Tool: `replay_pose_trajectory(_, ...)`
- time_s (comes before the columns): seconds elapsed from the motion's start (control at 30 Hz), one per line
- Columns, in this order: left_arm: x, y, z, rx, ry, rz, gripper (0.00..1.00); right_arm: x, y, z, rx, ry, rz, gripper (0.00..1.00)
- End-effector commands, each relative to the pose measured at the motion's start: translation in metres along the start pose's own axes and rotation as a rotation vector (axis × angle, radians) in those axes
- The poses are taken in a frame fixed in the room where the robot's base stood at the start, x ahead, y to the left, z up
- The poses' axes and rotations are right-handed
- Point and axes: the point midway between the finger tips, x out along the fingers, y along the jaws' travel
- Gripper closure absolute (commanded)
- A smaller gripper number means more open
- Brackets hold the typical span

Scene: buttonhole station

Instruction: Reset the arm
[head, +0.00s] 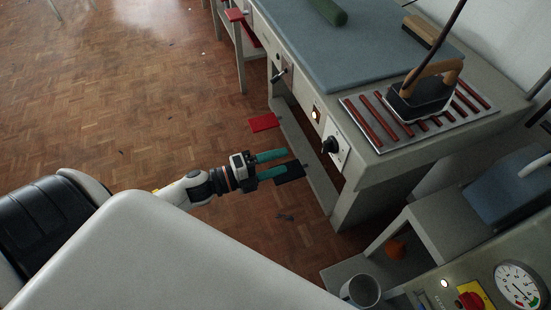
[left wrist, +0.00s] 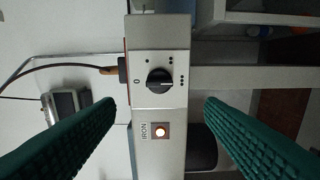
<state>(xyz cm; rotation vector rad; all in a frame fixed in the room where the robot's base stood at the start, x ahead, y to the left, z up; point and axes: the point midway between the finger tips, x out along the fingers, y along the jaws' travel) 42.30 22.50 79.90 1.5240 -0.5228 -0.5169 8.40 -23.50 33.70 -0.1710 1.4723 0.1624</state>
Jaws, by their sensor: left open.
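My left gripper (head: 286,163) is open and empty, with its teal fingers apart over the floor in front of the ironing station. In the left wrist view its fingers (left wrist: 160,104) frame a pale control plate (left wrist: 142,102) from both sides without touching it. The knob (head: 330,145) and the lit lamp (head: 315,114) also show on the station front in the head view. My right gripper is out of view.
An iron (head: 425,95) stands on a slatted metal rest (head: 364,132) beside a blue-grey ironing pad (head: 350,55). A dial gauge (head: 518,284), a red-and-yellow switch (head: 471,299) and a mug (head: 361,291) are at lower right. The parquet floor on the left is mostly clear.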

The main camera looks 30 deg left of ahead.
Motion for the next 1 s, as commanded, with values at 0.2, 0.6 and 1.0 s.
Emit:
replay_pose_trajectory(0.2, 0.000, 0.000, 0.000, 0.000, 0.000, 0.000, 0.37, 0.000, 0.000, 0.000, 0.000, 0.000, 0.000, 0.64)
replay_pose_trajectory(0.6, -0.005, -0.028, -0.014, -0.092, 0.077, -0.048, 0.37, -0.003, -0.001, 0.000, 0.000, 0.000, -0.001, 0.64)
replay_pose_trajectory(1.0, -0.114, -0.280, -0.013, -0.896, 0.750, -0.443, 0.37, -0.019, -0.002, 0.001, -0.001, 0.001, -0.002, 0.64)
